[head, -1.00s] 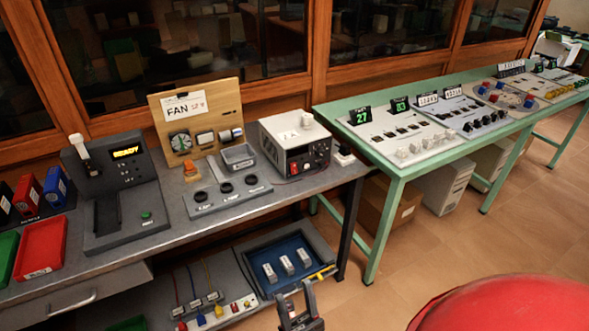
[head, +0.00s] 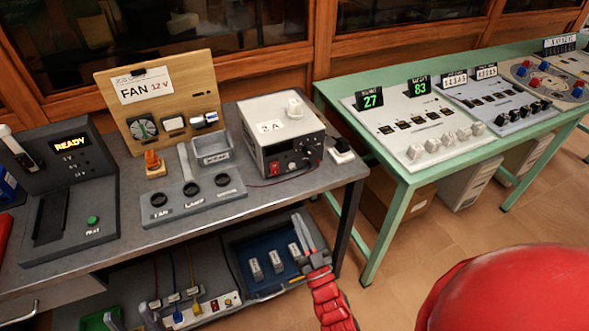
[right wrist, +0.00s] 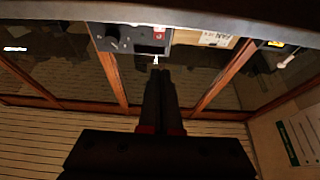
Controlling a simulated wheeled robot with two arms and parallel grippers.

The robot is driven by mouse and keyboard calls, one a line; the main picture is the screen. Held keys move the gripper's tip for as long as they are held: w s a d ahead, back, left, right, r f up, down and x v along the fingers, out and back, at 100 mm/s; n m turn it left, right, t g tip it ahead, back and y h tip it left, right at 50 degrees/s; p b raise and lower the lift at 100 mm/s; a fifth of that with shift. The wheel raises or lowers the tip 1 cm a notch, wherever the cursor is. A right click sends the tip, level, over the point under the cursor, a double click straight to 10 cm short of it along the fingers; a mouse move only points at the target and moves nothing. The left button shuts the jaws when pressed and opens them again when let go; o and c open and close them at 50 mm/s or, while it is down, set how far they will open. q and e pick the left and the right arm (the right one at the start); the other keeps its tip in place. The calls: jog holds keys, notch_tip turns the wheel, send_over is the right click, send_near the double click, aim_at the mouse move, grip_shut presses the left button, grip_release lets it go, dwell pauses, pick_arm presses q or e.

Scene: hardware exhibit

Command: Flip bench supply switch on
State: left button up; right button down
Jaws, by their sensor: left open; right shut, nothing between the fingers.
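The bench supply (head: 283,140) is a light grey box with a dark front panel, standing near the right end of the grey bench. A red switch-like part (head: 274,168) sits at the lower left of its panel; whether it is on or off is too small to tell. My right gripper (head: 303,236) is shut and empty, in front of and below the supply, apart from it. In the right wrist view, the supply (right wrist: 128,40) appears upside down beyond the shut fingers (right wrist: 156,72). My left gripper (head: 131,316) is open at the bottom edge, partly out of frame.
A fan board (head: 160,95), a grey socket strip (head: 195,198) and a READY station (head: 70,185) share the bench. A lower shelf holds a blue-lined tray (head: 262,285). A green table (head: 395,190) with panels stands right, past a floor gap.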

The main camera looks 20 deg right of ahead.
jog(key=p, duration=0.2)
send_near(275, 169)
jog(key=r, duration=0.1)
jog(key=w+r, duration=0.1)
jog(key=r, duration=0.1)
jog(key=w+r, duration=0.1)
jog(key=shift+r, duration=0.15)
jog(key=shift+w+a+f, duration=0.1)
jog(key=shift+w+f, duration=0.45)
jog(key=shift+w, duration=0.3)
jog(key=shift+w+a+f, duration=0.1)
jog(key=shift+w+f, duration=0.2)
jog(key=shift+w, duration=0.45)
